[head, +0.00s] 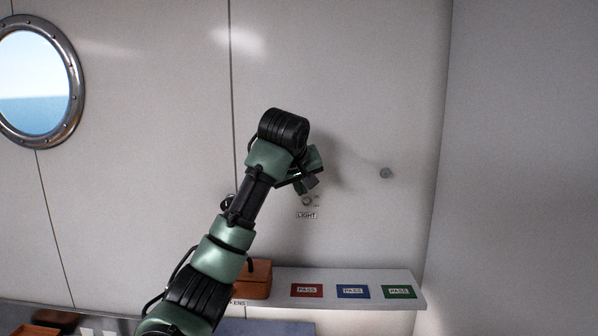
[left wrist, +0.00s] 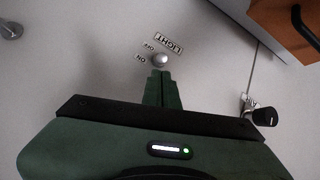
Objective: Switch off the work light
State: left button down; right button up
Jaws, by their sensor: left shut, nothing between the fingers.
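The light switch (head: 307,201) is a small round metal fitting on the pale wall panel, with a LIGHT label (head: 306,215) beneath it. In the left wrist view the switch (left wrist: 159,59) shows as a shiny knob, with small ON and OFF marks beside it and the LIGHT label (left wrist: 169,43) close by. My left gripper (head: 310,187) is just above the switch in the head view. In the left wrist view its fingertips (left wrist: 161,74) are together and empty, right at the knob; I cannot tell whether they touch it. My right gripper is not in view.
A shelf (head: 345,275) below holds a brown box (head: 258,280) and red (head: 307,290), blue (head: 353,291) and green (head: 399,291) PASS cards. A dark-headed key (left wrist: 264,117) shows beside the gripper. A porthole (head: 76,85) is at left.

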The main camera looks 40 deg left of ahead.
pick_arm(q)
jog(key=shift+w+a+f, duration=0.15)
jog(key=shift+w+f, duration=0.3)
jog(key=shift+f, duration=0.05)
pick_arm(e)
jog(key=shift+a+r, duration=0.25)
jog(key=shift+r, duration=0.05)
